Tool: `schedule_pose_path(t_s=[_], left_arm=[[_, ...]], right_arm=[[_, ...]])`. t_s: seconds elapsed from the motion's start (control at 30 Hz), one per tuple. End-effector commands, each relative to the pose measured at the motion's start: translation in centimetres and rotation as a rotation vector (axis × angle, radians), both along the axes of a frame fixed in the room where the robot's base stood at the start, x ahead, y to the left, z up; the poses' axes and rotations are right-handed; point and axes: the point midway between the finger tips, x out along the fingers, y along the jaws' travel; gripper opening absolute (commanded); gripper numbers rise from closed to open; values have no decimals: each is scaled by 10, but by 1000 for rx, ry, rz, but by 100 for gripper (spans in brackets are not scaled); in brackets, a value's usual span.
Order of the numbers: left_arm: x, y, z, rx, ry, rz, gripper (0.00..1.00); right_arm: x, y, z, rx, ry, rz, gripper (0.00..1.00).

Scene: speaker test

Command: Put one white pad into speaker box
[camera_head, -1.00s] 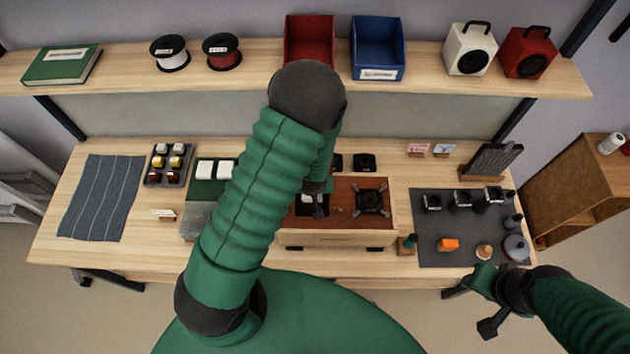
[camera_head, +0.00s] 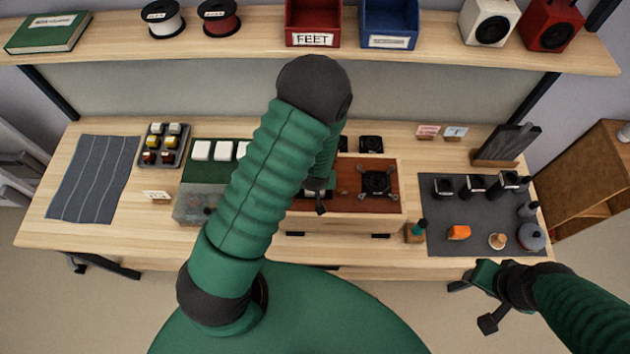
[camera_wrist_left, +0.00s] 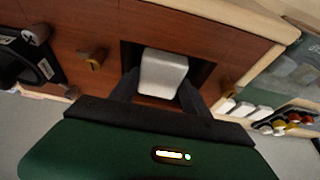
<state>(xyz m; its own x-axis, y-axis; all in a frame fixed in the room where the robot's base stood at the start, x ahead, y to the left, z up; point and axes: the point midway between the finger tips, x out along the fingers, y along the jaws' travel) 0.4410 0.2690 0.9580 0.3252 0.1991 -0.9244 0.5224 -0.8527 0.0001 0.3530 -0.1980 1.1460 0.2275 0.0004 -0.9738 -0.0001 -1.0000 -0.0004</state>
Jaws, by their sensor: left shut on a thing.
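The speaker box (camera_head: 345,200) is a wooden box with a red-brown top in the middle of the table. My left gripper (camera_head: 318,200) is over its left part, mostly hidden by my arm in the head view. In the left wrist view, the left gripper (camera_wrist_left: 158,92) is shut on a white pad (camera_wrist_left: 164,72). The pad is at a dark square opening (camera_wrist_left: 205,72) in the red-brown panel (camera_wrist_left: 215,38); its exact depth is unclear. More white pads (camera_head: 201,151) lie on a green mat (camera_head: 204,174). My right gripper (camera_head: 475,305) is open and empty off the table's front right.
A striped cloth (camera_head: 93,178) lies far left.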

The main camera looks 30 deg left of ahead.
Motion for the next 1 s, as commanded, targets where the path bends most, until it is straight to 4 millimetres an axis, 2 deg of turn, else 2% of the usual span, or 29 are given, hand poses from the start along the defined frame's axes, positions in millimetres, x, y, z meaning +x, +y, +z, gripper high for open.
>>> schedule_pose_path(t_s=[0.13,0.17,0.33,0.57,0.67,0.77,1.0], left_arm=[[0,0,1,0,0,0,18],[0,0,1,0,0,0,59],[0,0,1,0,0,0,80],[0,0,2,1,-1,0,80],[-1,-1,9,1,-3,-1,80],[-7,-6,26,0,-4,-3,80],[-30,-21,95,-1,-7,-5,80]], right_arm=[[0,0,1,0,0,0,41],[0,0,1,0,0,0,41],[0,0,1,0,0,0,41],[0,0,1,0,0,0,41],[0,0,0,0,0,0,41],[0,0,-2,0,0,0,41],[0,0,7,0,0,0,41]])
